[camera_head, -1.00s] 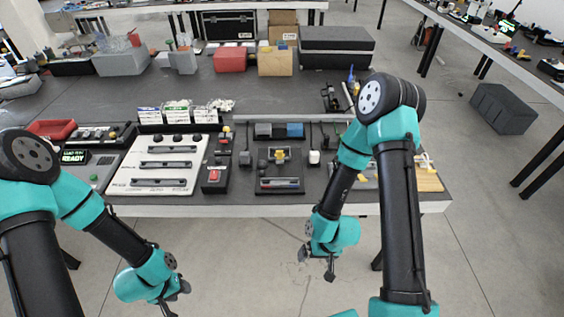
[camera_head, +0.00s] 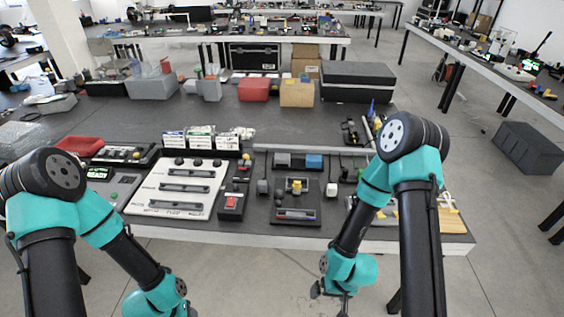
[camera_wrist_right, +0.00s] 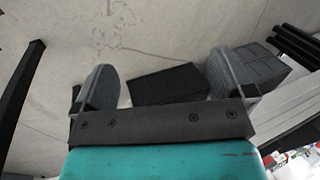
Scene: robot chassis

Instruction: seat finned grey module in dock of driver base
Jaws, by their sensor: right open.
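The black driver base (camera_head: 297,214) stands near the front edge of the workbench, with a yellow part on it and a slot along its front. A small grey block (camera_head: 283,160) sits behind it, next to a blue block; it may be the finned grey module, but its fins are too small to tell. My right gripper (camera_head: 331,291) hangs below and in front of the bench edge, away from both. In the right wrist view its two fingers (camera_wrist_right: 163,82) are apart, with nothing held. My left gripper is mostly cut off by the bottom edge, its jaws unclear.
Left of the base are a red-button box (camera_head: 231,205) and a white slotted panel (camera_head: 178,188). A grey rail (camera_head: 310,148) runs behind. Boxes, including a red one (camera_head: 253,90), stand farther back. Dark bench top between them is clear.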

